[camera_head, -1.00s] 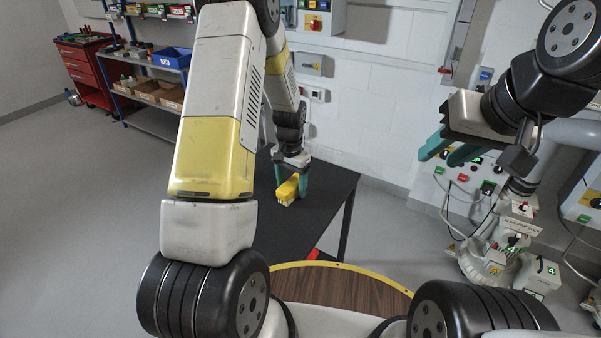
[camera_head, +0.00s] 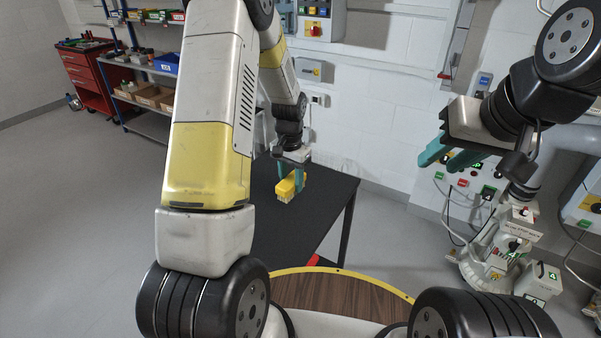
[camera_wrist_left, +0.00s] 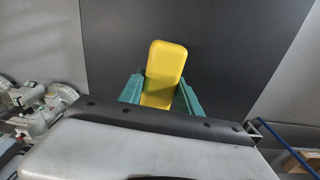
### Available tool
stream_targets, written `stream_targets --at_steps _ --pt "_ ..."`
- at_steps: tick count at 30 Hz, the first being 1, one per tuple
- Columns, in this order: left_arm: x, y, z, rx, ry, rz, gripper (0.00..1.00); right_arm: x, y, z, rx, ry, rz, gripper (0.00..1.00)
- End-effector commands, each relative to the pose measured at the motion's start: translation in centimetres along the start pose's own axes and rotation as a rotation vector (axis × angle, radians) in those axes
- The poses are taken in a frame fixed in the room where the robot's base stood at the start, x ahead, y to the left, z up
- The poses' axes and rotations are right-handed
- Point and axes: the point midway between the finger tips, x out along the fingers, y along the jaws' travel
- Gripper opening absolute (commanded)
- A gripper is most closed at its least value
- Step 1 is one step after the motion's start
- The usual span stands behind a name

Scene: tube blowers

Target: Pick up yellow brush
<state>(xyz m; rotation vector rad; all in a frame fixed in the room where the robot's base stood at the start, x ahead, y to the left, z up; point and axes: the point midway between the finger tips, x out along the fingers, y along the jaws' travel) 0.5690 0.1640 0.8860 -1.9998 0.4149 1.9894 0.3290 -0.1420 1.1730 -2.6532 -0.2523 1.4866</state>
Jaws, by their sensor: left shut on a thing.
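The yellow brush (camera_head: 289,186) is between the teal fingers of my left gripper (camera_head: 290,176), over the dark table. Pale bristles show at its lower side in the head view. In the left wrist view the brush's smooth yellow back (camera_wrist_left: 164,70) shows between the two teal fingers of my left gripper (camera_wrist_left: 160,92), which are shut on it. I cannot tell exactly how high it is above the table. My right gripper (camera_head: 450,153) is at the right, with its two teal fingers apart and nothing between them.
The dark table (camera_head: 318,200) is otherwise bare. A round wooden top with a yellow rim (camera_head: 345,292) is in front of me. White machinery (camera_head: 510,262) with cables stands at the right. A red tool cabinet (camera_head: 88,75) and a shelf with bins (camera_head: 150,95) stand at the back left.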

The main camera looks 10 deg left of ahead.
Motion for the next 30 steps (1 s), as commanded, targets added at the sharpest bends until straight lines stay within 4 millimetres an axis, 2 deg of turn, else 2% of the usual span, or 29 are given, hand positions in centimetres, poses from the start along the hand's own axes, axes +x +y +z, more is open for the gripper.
stream_targets --at_steps 1,15,21,30 --pt "0.1 0.8 1.2 0.002 -0.006 0.003 0.00 0.0 0.0 0.0 0.000 0.000 0.000 0.36" --pt "-1.0 7.2 10.7 0.004 -0.005 0.003 0.00 0.0 0.0 0.0 0.000 0.000 0.000 0.36" --pt "-1.2 8.5 12.7 0.002 -0.005 0.002 0.00 0.0 0.0 0.0 0.000 0.000 0.000 0.36" --pt "-1.3 8.8 13.2 0.001 -0.005 0.002 0.00 0.0 0.0 0.0 0.000 0.000 0.000 0.36"
